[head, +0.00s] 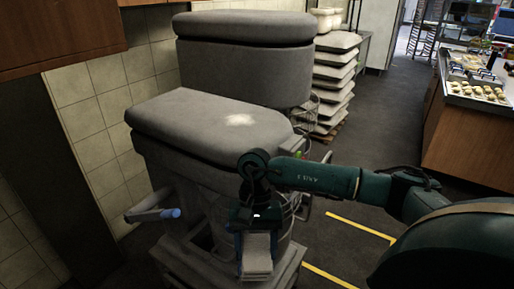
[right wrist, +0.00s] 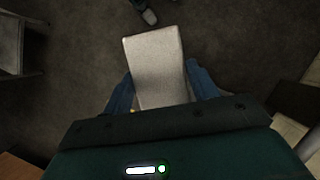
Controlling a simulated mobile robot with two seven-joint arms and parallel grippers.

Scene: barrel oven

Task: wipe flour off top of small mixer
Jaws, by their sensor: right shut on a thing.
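The small mixer (head: 190,120) stands in front, with a grey rounded top. A pale patch of flour (head: 239,119) lies on that top, right of its middle. My right gripper (head: 257,236) is in front of the mixer, lower than its top, and points down. It is shut on a light grey cloth (head: 257,257), which looks like a flat block; the cloth also shows between the fingers in the right wrist view (right wrist: 155,65). The cloth is apart from the flour patch. My left gripper is not in view.
A larger grey mixer (head: 245,60) stands behind the small one. A blue-tipped handle (head: 170,213) sticks out at the small mixer's front left. Stacked sacks (head: 335,80) stand behind right. A counter with trays (head: 470,120) is at the right, with open floor between.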

